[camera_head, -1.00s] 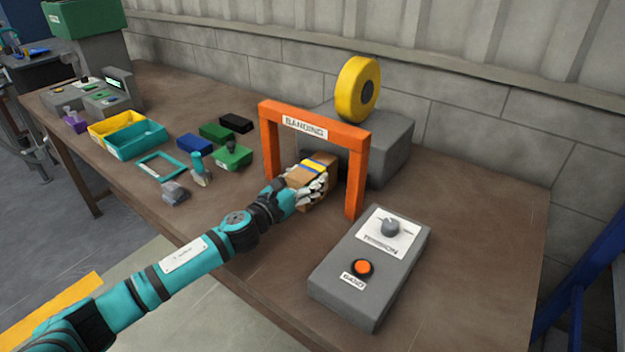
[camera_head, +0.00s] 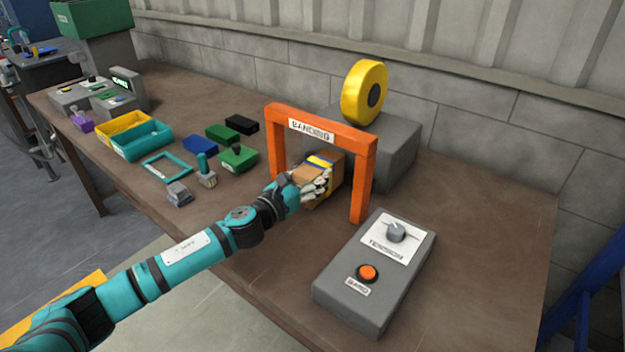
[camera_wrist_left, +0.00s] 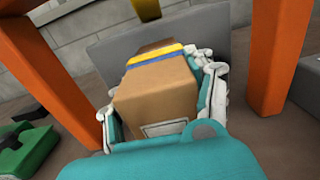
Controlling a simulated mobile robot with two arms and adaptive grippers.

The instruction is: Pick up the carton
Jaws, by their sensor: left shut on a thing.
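The carton (camera_head: 326,172) is a brown box with a yellow and blue band across it. It is under the orange banding arch (camera_head: 318,130), between its two posts. My left gripper (camera_head: 316,184) is shut on the carton. In the left wrist view the carton (camera_wrist_left: 155,98) sits between the white and teal fingers (camera_wrist_left: 160,115), one on each side. Its underside is hidden, so I cannot tell whether it touches the bench. My right gripper is not in view.
A grey control box (camera_head: 375,275) with a knob and orange button stands right of the arch. A grey block (camera_head: 392,150) with a yellow roll (camera_head: 364,92) is behind it. Left are a teal tray (camera_head: 142,141), a teal frame (camera_head: 167,167) and several small blocks.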

